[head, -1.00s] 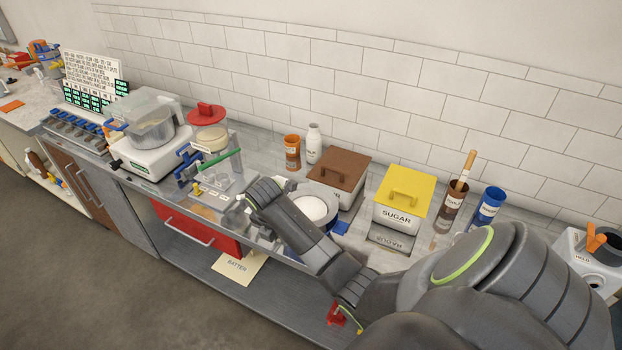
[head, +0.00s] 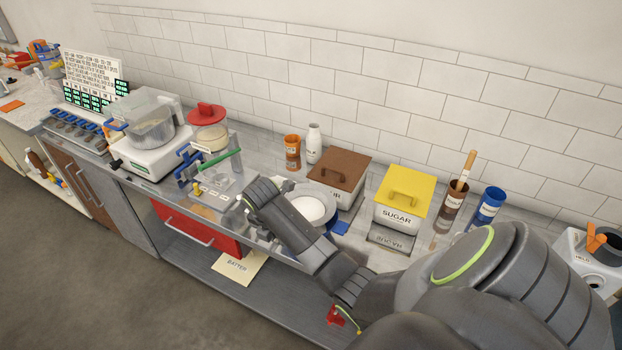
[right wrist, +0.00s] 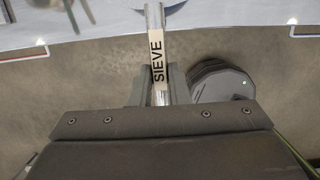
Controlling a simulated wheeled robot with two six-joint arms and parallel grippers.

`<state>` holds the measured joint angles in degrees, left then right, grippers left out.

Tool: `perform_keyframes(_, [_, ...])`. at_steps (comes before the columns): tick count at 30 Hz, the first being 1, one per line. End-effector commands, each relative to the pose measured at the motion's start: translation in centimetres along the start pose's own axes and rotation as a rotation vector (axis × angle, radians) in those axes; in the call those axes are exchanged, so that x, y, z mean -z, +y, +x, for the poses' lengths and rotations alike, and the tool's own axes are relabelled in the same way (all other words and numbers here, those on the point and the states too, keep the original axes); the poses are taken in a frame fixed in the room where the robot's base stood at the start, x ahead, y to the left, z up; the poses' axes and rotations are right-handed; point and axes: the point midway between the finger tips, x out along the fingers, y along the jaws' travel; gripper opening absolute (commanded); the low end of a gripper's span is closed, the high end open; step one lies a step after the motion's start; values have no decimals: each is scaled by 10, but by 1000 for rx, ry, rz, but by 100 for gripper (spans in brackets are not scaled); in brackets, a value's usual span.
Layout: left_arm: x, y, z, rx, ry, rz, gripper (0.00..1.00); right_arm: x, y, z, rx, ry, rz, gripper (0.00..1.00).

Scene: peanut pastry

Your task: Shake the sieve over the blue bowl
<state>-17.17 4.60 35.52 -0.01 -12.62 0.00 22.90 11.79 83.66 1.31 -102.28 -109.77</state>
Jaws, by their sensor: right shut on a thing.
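My right gripper (right wrist: 158,86) is shut on the light handle of the sieve (right wrist: 156,58), marked SIEVE in black, in the right wrist view. In the head view my right forearm reaches to the middle of the counter and hides the fingers and handle. Just right of the forearm is a round grey rim with a white inside (head: 311,208); I cannot tell how much of it is sieve or bowl. A blue piece (head: 340,228) shows at its lower right, likely part of the blue bowl, mostly hidden. My left gripper is not in view.
A brown-lidded bin (head: 340,169) and a yellow-lidded sugar bin (head: 403,191) stand close on the right. An orange jar (head: 292,153) and a white bottle (head: 313,144) are behind. A white scale with a clear container (head: 148,163) is left. The counter's front edge is near.

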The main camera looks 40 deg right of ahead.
Motion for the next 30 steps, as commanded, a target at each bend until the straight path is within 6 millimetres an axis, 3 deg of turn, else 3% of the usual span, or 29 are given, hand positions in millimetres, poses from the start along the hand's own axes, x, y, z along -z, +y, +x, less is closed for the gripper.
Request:
perform_keyframes(8, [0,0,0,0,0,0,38,-18,-31,3,1,-3,0,0])
perform_keyframes(15, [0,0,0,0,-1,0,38,-16,-28,3,-1,-1,0,0])
perform_keyframes(23, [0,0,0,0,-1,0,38,1,2,-1,-1,0,0,0])
perform_keyframes(30, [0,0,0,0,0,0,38,0,1,0,1,-2,1,0])
